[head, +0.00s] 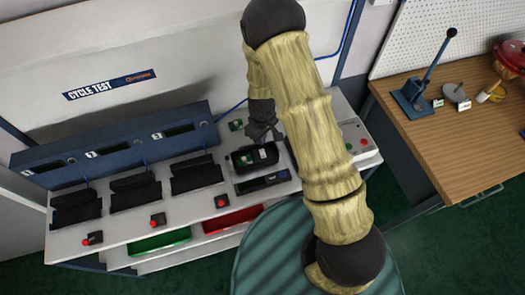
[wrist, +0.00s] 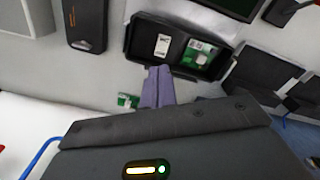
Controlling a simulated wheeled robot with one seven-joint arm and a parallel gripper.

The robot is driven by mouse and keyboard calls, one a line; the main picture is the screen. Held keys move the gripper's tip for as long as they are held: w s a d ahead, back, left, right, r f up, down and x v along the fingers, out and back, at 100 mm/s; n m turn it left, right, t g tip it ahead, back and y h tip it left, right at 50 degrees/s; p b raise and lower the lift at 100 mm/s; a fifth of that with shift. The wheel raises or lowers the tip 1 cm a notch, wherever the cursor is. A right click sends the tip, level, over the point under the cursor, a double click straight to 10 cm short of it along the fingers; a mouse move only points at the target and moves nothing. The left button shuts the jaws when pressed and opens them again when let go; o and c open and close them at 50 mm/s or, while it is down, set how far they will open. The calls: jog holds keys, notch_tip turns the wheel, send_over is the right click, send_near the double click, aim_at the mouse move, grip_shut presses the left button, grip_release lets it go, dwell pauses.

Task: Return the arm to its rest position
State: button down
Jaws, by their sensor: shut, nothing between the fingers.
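My arm is stretched out over the white bench (head: 215,205), bent at the elbow. My gripper (head: 264,133) hangs over the back part of the bench, close to the black tray (head: 243,168). In the wrist view my gripper's purple-grey fingers (wrist: 157,88) are together with nothing between them. Their tips appear by the near edge of the black tray (wrist: 180,72). The tray holds a green circuit board (wrist: 199,53) and a pale part (wrist: 162,46).
A small green board (head: 236,125) lies on the bench near my gripper. Several black fixtures (head: 135,190) stand left, with red buttons (head: 158,220) in front. Green (head: 160,241) and red (head: 232,221) bins sit below. A wooden table (head: 450,140) with a lever press (head: 412,98) stands right.

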jog(key=shift+r, duration=0.5)
jog(key=s+d+r+m+t+b, duration=0.1)
jog(key=s+d+r+m+b, duration=0.2)
jog(key=s+d+r, duration=0.3)
jog(key=s+d+r+m+t+b, duration=0.1)
jog(key=s+d+r+m+b, duration=0.3)
jog(key=r, duration=0.6)
jog(key=s+d+m, duration=0.2)
jog(key=d, duration=0.1)
jog(key=shift+s+d+r+t, duration=0.3)
jog(key=shift+r, duration=0.1)
jog(key=shift+w, duration=0.1)
